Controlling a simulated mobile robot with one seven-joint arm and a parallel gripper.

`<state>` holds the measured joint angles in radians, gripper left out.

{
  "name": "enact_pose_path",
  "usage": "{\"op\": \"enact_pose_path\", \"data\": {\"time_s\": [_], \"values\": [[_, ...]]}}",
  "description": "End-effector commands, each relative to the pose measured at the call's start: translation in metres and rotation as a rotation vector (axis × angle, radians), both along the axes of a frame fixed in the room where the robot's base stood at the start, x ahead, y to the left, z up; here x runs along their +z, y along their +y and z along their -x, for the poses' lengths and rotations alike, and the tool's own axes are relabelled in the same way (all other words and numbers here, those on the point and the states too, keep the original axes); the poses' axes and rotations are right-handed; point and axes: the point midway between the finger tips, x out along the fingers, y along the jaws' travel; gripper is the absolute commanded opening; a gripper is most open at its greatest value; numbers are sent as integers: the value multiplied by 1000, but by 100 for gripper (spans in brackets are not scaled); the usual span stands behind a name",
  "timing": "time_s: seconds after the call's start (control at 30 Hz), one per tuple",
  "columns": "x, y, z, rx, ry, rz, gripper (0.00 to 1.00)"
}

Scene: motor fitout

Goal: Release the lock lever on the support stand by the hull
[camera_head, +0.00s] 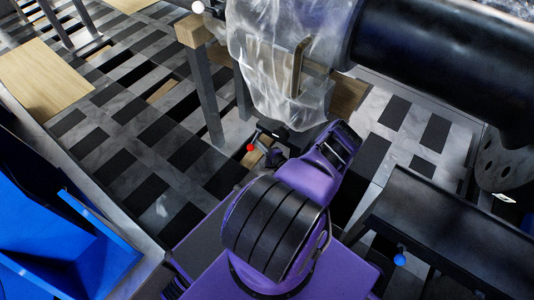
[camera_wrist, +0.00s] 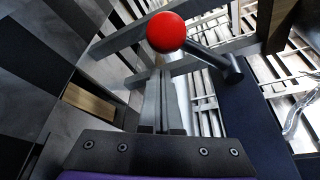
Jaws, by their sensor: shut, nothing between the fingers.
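The lock lever is a dark rod (camera_wrist: 212,58) ending in a red ball knob (camera_wrist: 167,32) in the wrist view. The rod runs right and down from the knob to a dark pivot. In the head view the red knob (camera_head: 250,147) shows small, left of my purple arm. My gripper (camera_wrist: 162,78) is shut and empty, its fingertips just below the knob in the wrist picture; I cannot tell whether they touch it. The support stand has grey legs (camera_head: 205,95) and a wooden top block (camera_head: 193,30).
A large black cylindrical body (camera_head: 440,60) and clear plastic sheeting (camera_head: 275,70) hang over the area at the upper right. A blue bin (camera_head: 75,240) stands at lower left. A dark trough (camera_head: 450,235) with a blue knob (camera_head: 400,259) lies at right. The checkered floor at left is largely open.

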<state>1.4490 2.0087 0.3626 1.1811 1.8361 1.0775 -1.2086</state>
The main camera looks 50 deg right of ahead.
Motion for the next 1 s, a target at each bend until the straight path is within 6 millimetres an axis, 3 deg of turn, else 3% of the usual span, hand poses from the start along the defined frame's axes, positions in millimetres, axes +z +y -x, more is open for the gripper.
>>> {"op": "enact_pose_path", "data": {"time_s": [0.4, 1.0], "values": [[19, 29, 13, 0, 0, -1, 0], [22, 32, 14, 1, 3, -21, 0]]}}
